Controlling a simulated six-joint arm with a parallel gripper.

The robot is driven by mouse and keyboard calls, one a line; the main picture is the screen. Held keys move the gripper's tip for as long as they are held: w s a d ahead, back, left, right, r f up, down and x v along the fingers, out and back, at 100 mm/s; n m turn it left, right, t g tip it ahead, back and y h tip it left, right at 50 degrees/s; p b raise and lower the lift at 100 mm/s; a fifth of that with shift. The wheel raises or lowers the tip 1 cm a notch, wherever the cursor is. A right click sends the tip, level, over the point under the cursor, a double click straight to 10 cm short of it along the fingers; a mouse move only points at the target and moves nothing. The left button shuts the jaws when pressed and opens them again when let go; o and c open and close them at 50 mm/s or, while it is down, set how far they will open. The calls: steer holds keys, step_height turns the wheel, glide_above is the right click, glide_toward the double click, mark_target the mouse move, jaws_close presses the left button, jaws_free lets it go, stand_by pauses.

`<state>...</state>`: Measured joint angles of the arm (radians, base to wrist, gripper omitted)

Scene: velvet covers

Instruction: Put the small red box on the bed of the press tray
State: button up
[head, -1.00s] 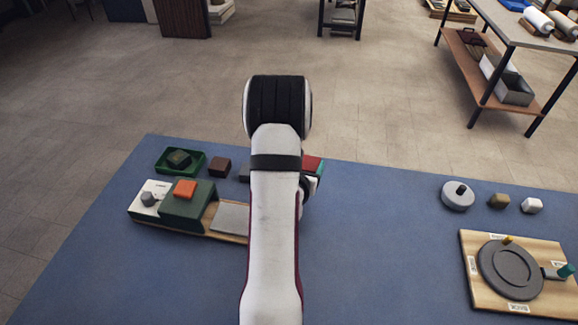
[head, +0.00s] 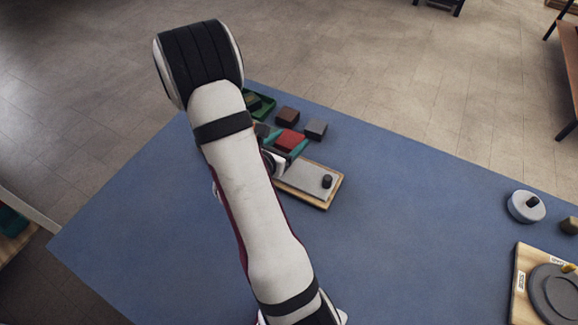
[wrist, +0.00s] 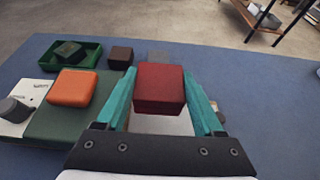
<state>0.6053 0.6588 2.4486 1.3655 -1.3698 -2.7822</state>
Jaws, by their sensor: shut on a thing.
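The small red box (head: 290,140) is between the teal fingers of my gripper (head: 285,144), which is shut on it. In the wrist view the red box (wrist: 158,88) fills the gap between both fingers (wrist: 160,80). The press tray is a wooden board with a pale grey bed (head: 305,177). The bed (wrist: 160,125) shows below the box in the wrist view. The box is held near the tray's left part; its height above the bed is unclear. The green press block (wrist: 60,130), left of the gripper, carries an orange box (wrist: 72,87). My arm hides much of the press in the head view.
A dark knob (head: 327,181) stands at the bed's right end. Behind are a green bin (wrist: 88,60) holding a dark green block, a brown block (head: 288,116) and a grey block (head: 316,129). A round grey lidded piece (head: 526,206) stands far right. The blue mat between is clear.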

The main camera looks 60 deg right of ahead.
steer(key=f, duration=0.7)
steer(key=shift+w+a+f, duration=0.1)
steer(key=shift+a+f, duration=0.1)
steer(key=shift+f, duration=0.2)
steer(key=shift+f, duration=0.15)
steer(key=o, duration=1.1)
